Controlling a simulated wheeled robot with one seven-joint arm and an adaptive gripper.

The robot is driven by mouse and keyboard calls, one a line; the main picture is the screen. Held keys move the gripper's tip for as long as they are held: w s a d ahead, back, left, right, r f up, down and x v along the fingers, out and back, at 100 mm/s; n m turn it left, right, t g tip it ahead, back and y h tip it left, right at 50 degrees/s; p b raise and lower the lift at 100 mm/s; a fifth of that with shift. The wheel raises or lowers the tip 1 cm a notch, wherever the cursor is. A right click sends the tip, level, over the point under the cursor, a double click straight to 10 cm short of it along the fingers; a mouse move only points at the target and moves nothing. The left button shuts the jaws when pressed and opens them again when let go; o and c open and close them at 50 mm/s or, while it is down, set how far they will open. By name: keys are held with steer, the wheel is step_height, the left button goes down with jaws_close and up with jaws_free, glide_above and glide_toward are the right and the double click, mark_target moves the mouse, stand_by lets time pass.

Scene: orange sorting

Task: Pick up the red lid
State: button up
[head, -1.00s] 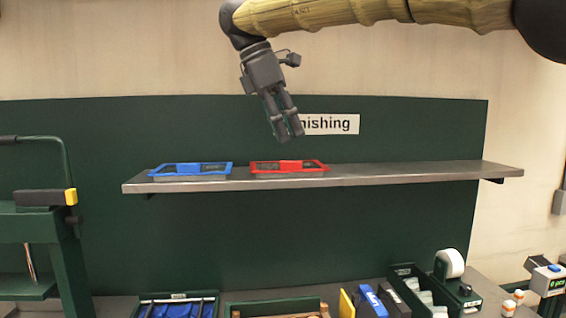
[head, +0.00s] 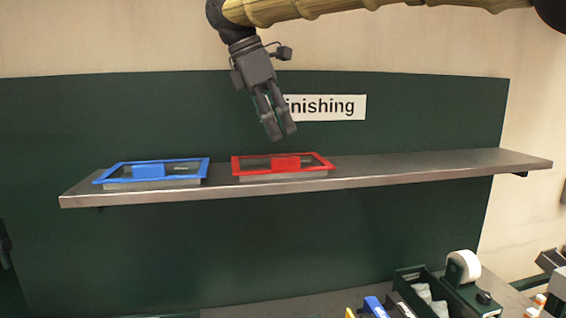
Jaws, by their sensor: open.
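The red lid (head: 285,163) is a flat rectangular frame with a red block-shaped handle in its middle. It sits on a shallow grey container on the metal shelf (head: 420,169), left of the shelf's middle. My gripper (head: 281,136) is open and empty, pointing down, just above the lid in the picture. A gap shows between the fingertips and the lid's handle; how far apart they are in depth I cannot tell.
A similar blue lid (head: 148,171) on its own container sits to the left on the shelf. The shelf's right half is clear. A sign (head: 325,108) is on the green panel behind. A tape dispenser (head: 463,268) and bins stand on the bench below.

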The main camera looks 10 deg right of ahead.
mark_target(285, 158)
steer(key=w+f+p, duration=0.1)
steer(key=w+f, duration=0.2)
steer(key=f, duration=0.1)
steer(key=shift+w+d, duration=0.1)
steer(key=shift+w, duration=0.25)
steer(key=shift+s+d+f+p, duration=0.35)
steer(key=shift+s+f, duration=0.15)
steer(key=shift+s, duration=0.1)
steer(key=shift+s+d+f+p, duration=0.35)
steer(key=shift+s+f, duration=0.15)
steer(key=shift+s, duration=0.05)
steer(key=shift+w+f, duration=0.15)
steer(key=shift+f, duration=0.15)
steer(key=shift+w+f, duration=0.4)
steer(key=shift+w, duration=0.15)
steer(key=shift+s+r, duration=0.1)
steer(key=shift+s, duration=0.1)
steer(key=shift+s+r, duration=0.1)
steer(key=shift+s, duration=0.1)
steer(key=shift+c, duration=1.4)
steer(key=c, duration=0.3)
steer(key=shift+w, duration=0.1)
jaws_close()
